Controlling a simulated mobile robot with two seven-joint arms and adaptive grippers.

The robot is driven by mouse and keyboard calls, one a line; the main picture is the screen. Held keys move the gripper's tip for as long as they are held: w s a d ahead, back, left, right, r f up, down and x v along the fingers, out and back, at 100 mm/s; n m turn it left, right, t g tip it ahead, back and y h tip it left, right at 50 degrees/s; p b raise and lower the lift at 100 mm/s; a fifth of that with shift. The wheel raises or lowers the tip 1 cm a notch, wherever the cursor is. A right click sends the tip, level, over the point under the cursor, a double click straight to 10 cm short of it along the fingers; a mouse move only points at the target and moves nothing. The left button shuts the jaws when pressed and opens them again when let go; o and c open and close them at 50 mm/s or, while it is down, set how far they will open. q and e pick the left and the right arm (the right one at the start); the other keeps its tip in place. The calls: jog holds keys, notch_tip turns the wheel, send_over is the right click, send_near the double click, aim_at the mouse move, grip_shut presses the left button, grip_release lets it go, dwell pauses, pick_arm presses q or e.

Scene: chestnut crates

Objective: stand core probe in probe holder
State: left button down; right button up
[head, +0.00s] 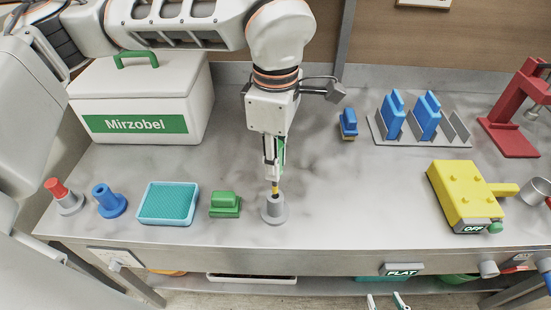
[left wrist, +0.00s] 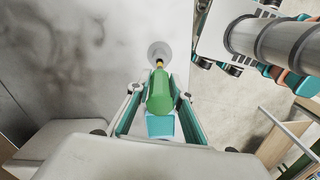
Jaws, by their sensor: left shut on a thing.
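My left gripper (head: 273,170) is shut on the core probe, pointing down over the counter. The probe's green body (left wrist: 160,92) shows between the jaws in the left wrist view, and its yellow lower part (head: 275,187) shows below the fingers. The grey probe holder (head: 274,210), a short cylinder on a round base, stands upright right under it. The probe's tip is at the holder's mouth; I cannot tell how far inside it is. The holder (left wrist: 158,50) is partly behind the probe in the left wrist view. My right gripper (head: 387,301) is open and empty at the bottom edge, partly cut off.
Left of the holder are a green block (head: 225,205), a teal tray (head: 168,204), a blue holder-like piece (head: 109,202) and a red-topped grey piece (head: 66,198). A white cooler (head: 140,100) stands behind. Right are a blue-piece rack (head: 420,135) and a yellow box (head: 465,190).

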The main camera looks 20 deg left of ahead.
aim_at(276, 193)
pick_arm(q)
jog(key=shift+f+b, duration=1.05)
jog(key=shift+f, duration=0.5)
pick_arm(e)
jog(key=shift+s+f, duration=0.15)
jog(key=shift+f, duration=0.55)
jog(key=shift+s+f, duration=0.1)
jog(key=shift+f, duration=0.55)
pick_arm(q)
jog(key=shift+f+b, duration=1.5)
jog(key=shift+f, duration=1)
pick_arm(e)
jog(key=shift+g, duration=0.3)
jog(key=shift+s+f, duration=0.2)
jog(key=shift+f, duration=0.5)
jog(key=shift+s+f, duration=0.25)
jog(key=shift+f, duration=0.4)
jog(key=shift+s+f, duration=0.2)
jog(key=shift+f, duration=0.5)
pick_arm(q)
jog(key=c, duration=1.7)
grip_release()
notch_tip(276, 193, up, 12)
jog(key=shift+r, duration=0.1)
jog(key=shift+s, duration=0.1)
pick_arm(e)
jog(key=shift+s, duration=0.1)
